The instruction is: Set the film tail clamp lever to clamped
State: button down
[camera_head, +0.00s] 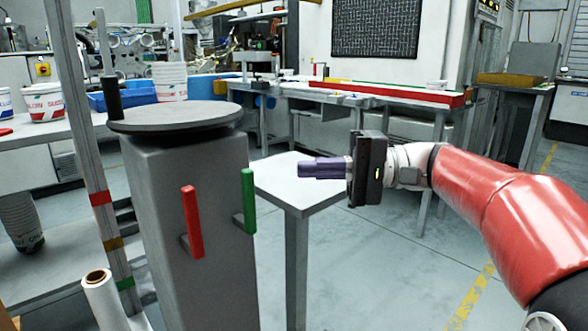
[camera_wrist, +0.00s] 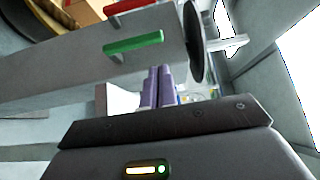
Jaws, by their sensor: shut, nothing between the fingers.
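A grey pedestal (camera_head: 190,170) with a round grey disc (camera_head: 175,116) on top stands left of my gripper. A red lever (camera_head: 192,222) and a green lever (camera_head: 249,201) stick out from it, both with upright handles. I cannot tell which is the film tail clamp lever, or its setting. The wrist view also shows the green lever (camera_wrist: 134,43) and the red lever (camera_wrist: 138,4). My gripper (camera_head: 303,168) has purple fingers, shut and empty, pointing left. It is right of the green lever, apart from it and slightly higher. The fingers (camera_wrist: 159,70) also show in the wrist view.
A small white table (camera_head: 283,182) stands beneath my gripper, beside the pedestal. A post with red, yellow and green bands (camera_head: 102,198) and a white film roll (camera_head: 103,297) stand left of the pedestal. Open floor (camera_head: 370,270) lies to the right.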

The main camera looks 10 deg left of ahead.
aim_at(243, 199)
jog(key=a, duration=0.2)
jog(key=s+a, duration=0.1)
jog(key=a, duration=0.5)
jog(key=shift+s+a, duration=0.25)
jog(key=shift+s, duration=0.1)
jog(key=shift+d, duration=0.15)
